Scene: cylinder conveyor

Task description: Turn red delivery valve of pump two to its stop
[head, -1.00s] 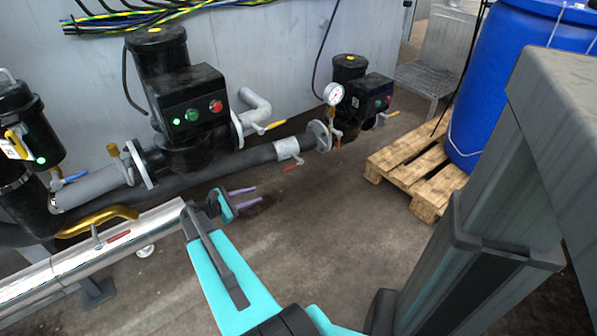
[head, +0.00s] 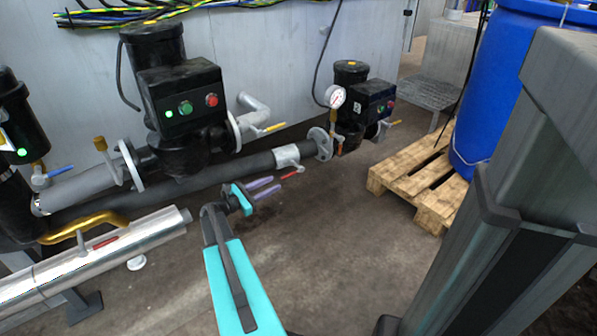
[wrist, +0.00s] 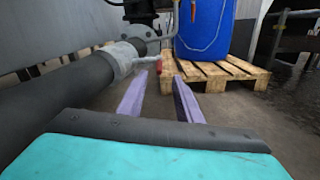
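A red valve lever (head: 290,175) sits on a light grey valve body (head: 287,156) on the dark pipe between the two larger pumps. My gripper (head: 277,187) is open and empty just left of this lever, with its purple fingers pointing at it. In the wrist view, the red lever's end (wrist: 159,66) shows between and beyond the tips of my gripper (wrist: 162,76). The valve body (wrist: 120,58) is left of the fingers. I cannot tell whether the lever touches a finger. Another red lever (head: 105,242) is on the silver pipe at left.
A pump (head: 185,95) with green and red buttons stands behind the pipe (head: 220,172). A pressure gauge (head: 335,96) and a smaller pump (head: 365,105) are farther right. A wooden pallet (head: 410,190) bears a blue drum (head: 500,90). The floor before the pipe is clear.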

